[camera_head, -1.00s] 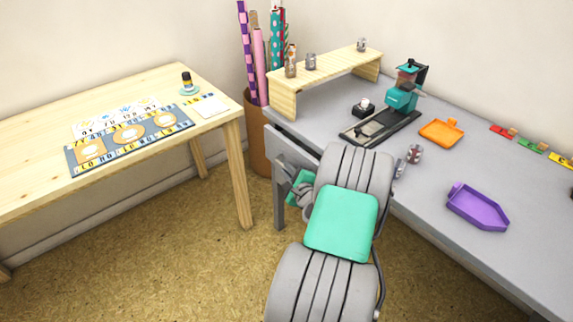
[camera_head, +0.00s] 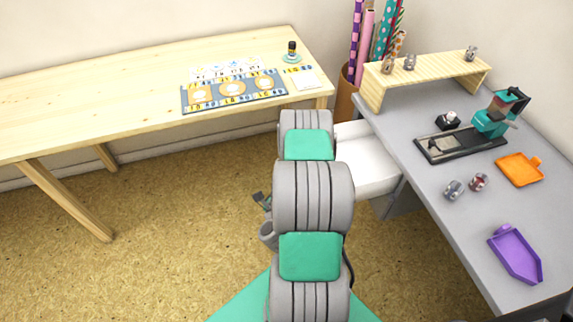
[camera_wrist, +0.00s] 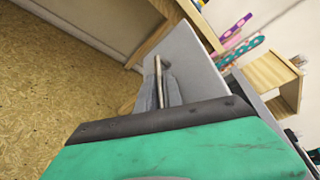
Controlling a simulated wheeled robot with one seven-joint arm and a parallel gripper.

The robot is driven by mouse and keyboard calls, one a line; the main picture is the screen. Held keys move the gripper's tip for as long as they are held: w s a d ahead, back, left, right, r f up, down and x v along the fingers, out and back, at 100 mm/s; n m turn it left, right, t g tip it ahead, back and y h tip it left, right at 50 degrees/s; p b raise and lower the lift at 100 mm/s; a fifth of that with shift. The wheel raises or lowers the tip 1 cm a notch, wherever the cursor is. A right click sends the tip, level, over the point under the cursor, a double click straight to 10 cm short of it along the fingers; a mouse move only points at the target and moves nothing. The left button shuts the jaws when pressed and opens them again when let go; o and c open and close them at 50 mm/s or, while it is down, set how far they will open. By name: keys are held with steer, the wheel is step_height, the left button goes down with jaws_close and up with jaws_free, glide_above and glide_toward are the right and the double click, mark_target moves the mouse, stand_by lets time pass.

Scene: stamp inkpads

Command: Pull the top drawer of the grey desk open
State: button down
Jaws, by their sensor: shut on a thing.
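The grey desk (camera_head: 430,195) stands at the right in the head view. Its top drawer (camera_head: 368,168) sticks out from the desk's left side, and its pale inside shows; my arm covers part of it. In the wrist view the drawer's grey front (camera_wrist: 196,58) carries a thin bar handle (camera_wrist: 158,68). My gripper (camera_wrist: 164,84) is shut on this handle, with its fingers against the drawer front. In the head view the gripper is hidden behind my arm.
A wooden table (camera_head: 110,75) with a patterned mat (camera_head: 235,92) stands at the left. Open floor (camera_head: 190,200) lies between it and the desk. Gift-wrap rolls (camera_head: 368,40) stand behind the drawer. The desk holds an orange tray (camera_head: 519,169), a purple tray (camera_head: 515,254) and a stamp press (camera_head: 495,118).

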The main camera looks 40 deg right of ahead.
steer(key=shift+w+a, duration=0.4)
steer(key=shift+a, duration=0.4)
steer(key=c, duration=1.5)
jaws_free()
steer(key=shift+c, duration=0.2)
steer(key=shift+o, duration=0.2)
